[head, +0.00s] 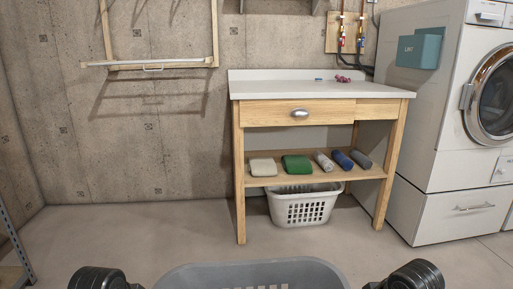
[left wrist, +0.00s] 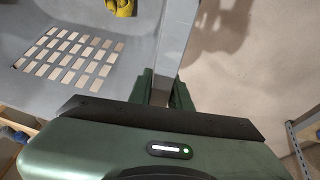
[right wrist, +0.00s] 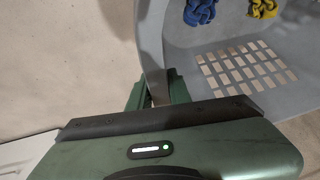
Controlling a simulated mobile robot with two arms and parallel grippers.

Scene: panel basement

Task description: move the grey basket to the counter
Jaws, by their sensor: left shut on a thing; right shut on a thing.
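The grey basket (head: 190,275) shows at the bottom of the head view, with its front cut off. Its slotted wall also shows in the left wrist view (left wrist: 135,45) and the right wrist view (right wrist: 225,38). A yellow knotted thing (right wrist: 263,8) and a blue one (right wrist: 200,12) are inside it. My left gripper (left wrist: 162,88) is shut on the basket's rim on one side. My right gripper (right wrist: 157,92) is shut on the rim on the opposite side. The counter (head: 285,89) has a white top over a wooden frame with a drawer and stands ahead, apart from the basket.
Small pink and blue items (head: 343,79) lie at the counter's back; most of its top is bare. Folded and rolled towels (head: 297,165) lie on the lower shelf. A white basket (head: 302,208) stands beneath. A washing machine (head: 455,125) is at right. Floor ahead is clear.

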